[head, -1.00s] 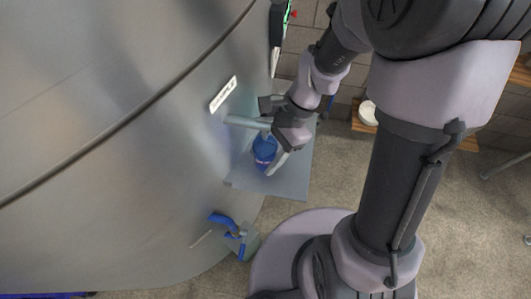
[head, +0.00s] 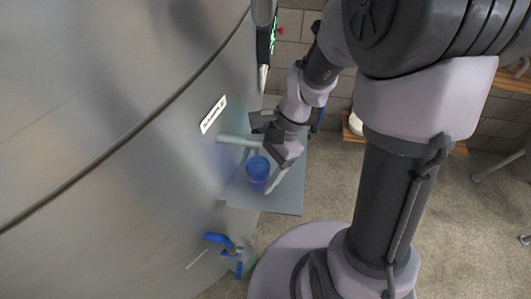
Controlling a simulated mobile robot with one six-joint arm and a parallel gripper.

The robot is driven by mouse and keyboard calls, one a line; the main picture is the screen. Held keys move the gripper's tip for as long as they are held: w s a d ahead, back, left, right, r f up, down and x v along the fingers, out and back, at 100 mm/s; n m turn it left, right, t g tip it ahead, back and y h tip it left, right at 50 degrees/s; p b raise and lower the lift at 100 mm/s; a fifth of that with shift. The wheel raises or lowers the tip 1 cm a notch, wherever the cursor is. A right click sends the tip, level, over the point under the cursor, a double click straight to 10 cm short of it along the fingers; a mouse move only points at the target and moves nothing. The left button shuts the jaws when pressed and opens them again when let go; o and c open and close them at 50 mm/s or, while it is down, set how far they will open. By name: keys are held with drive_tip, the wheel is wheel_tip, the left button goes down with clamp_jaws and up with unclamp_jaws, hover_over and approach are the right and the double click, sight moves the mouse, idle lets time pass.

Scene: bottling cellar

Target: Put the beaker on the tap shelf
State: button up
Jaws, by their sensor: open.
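The blue beaker (head: 258,171) stands upright on the grey tap shelf (head: 285,202), which juts from the side of the large steel tank. It is just below the grey tap pipe (head: 237,141). My gripper (head: 268,160) is open beside the beaker, to its right. One finger shows to the right of the beaker and the other part of the jaws is above it, near the pipe. I cannot tell whether a finger still touches the beaker.
The steel tank (head: 110,90) fills the left side. A blue-handled valve (head: 222,242) sticks out below the shelf. A wooden shelf (head: 352,128) with a white item lies behind my arm.

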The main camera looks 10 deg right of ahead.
drive_tip(key=p+v, duration=0.2)
drive_tip(key=v, duration=0.9)
drive_tip(key=shift+d+r, duration=0.2)
drive_tip(key=shift+r, duration=0.05)
